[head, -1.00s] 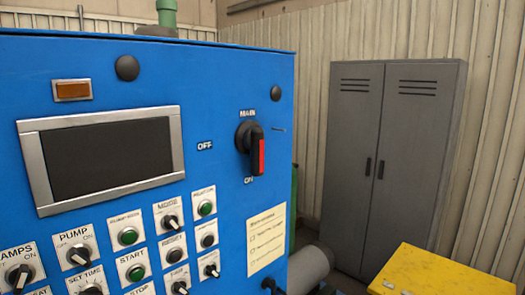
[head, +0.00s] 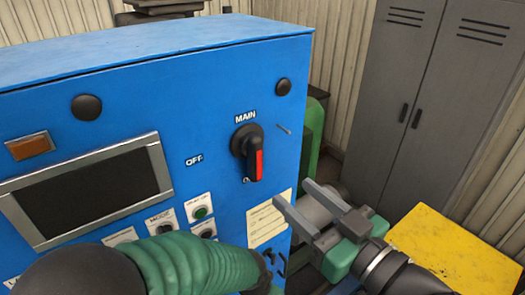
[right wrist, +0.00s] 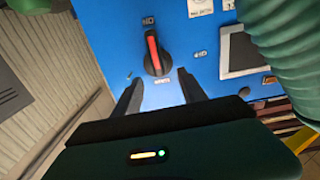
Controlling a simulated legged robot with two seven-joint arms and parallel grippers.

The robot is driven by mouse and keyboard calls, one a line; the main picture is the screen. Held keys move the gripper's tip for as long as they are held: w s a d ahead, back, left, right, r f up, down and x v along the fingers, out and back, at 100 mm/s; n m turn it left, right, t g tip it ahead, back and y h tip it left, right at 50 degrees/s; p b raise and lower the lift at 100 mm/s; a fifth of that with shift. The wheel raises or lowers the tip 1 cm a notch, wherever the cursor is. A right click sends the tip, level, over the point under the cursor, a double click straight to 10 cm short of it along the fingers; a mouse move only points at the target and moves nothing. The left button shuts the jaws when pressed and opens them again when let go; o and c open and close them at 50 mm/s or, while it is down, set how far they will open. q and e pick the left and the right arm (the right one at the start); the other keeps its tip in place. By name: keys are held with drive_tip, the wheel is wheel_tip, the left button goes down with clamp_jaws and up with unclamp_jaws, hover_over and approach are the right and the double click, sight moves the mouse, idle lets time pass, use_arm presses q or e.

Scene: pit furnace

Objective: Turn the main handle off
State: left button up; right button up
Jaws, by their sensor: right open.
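The main handle (head: 250,152) is a black rotary switch with a red stripe on the blue panel (head: 225,100). Its grip points down toward the ON mark; the OFF label (head: 194,160) is to its left. In the right wrist view the handle (right wrist: 154,55) shows between and beyond the fingertips. My right gripper (head: 293,193) is open and empty, below and to the right of the handle, apart from it. Its fingers also show in the right wrist view (right wrist: 160,92). My left arm's green sleeve crosses the lower left; its gripper is not seen.
The panel also bears a screen (head: 90,190), an orange lamp (head: 28,146) and several small switches, partly hidden by my left arm. A paper label (head: 266,222) is below the handle. A grey cabinet (head: 425,100) and a yellow box (head: 455,250) stand at the right.

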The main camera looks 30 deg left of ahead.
sight(259, 159)
drive_tip(key=x, duration=0.4)
drive_tip(key=w+p+x, duration=0.1)
drive_tip(key=x, duration=0.7)
drive_tip(key=shift+w+f, duration=0.15)
drive_tip(key=shift+w, duration=0.25)
drive_tip(key=shift+a, duration=0.3)
drive_tip(key=shift+s, duration=0.4)
drive_tip(key=shift+w, duration=0.25)
drive_tip(key=c, duration=0.7)
use_arm(q)
drive_tip(key=shift+w+a+r, duration=0.1)
drive_tip(key=shift+w+r, duration=0.15)
drive_tip(key=shift+r, duration=0.6)
use_arm(e)
clamp_jaws()
